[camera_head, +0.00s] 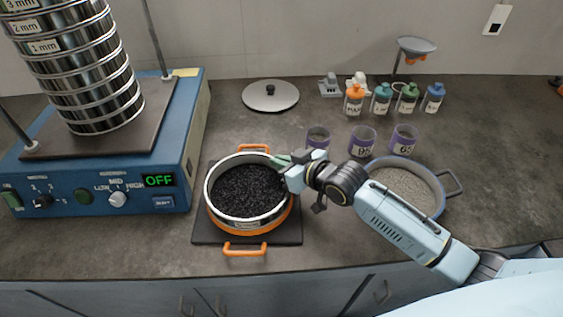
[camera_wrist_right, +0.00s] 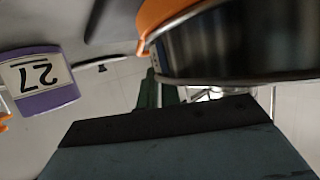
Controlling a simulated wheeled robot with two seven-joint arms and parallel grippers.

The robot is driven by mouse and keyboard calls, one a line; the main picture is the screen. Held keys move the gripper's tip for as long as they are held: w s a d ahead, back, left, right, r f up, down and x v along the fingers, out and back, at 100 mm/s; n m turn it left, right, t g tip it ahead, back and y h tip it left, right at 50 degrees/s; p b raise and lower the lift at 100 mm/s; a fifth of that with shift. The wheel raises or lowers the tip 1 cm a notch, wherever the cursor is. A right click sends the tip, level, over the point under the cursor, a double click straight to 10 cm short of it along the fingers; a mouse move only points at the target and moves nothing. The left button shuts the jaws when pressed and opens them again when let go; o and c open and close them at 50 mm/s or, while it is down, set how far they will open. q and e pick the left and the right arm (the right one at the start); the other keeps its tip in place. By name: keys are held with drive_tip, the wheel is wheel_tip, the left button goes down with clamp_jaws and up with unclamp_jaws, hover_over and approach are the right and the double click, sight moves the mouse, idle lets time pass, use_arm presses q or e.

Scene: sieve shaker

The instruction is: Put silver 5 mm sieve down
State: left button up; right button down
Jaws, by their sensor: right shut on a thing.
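The silver sieve (camera_head: 212,198) is a round metal ring with dark granules inside, in the middle of the head view. It is right over an orange pan (camera_head: 245,250) with two orange handles; I cannot tell whether it rests fully in the pan. My right gripper (camera_head: 285,168) is shut on the sieve's rim at its upper right side. In the right wrist view a shiny metal wall (camera_wrist_right: 245,45) with an orange edge (camera_wrist_right: 165,18) shows close to the gripper. The sieve's size label is too small to read. My left gripper is not in view.
A dark square mat (camera_head: 290,237) lies under the pan. A blue shaker (camera_head: 120,185) with a sieve stack (camera_head: 75,65) stands left, its display reading OFF. A grey-filled pan (camera_head: 440,200) is partly behind my right arm. Purple-labelled jars (camera_head: 363,140), bottles (camera_head: 380,102) and a lid (camera_head: 270,97) stand behind.

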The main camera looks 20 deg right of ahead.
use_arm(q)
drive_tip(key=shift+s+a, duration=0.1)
use_arm(e)
drive_tip(key=c, duration=1.6)
unclamp_jaws()
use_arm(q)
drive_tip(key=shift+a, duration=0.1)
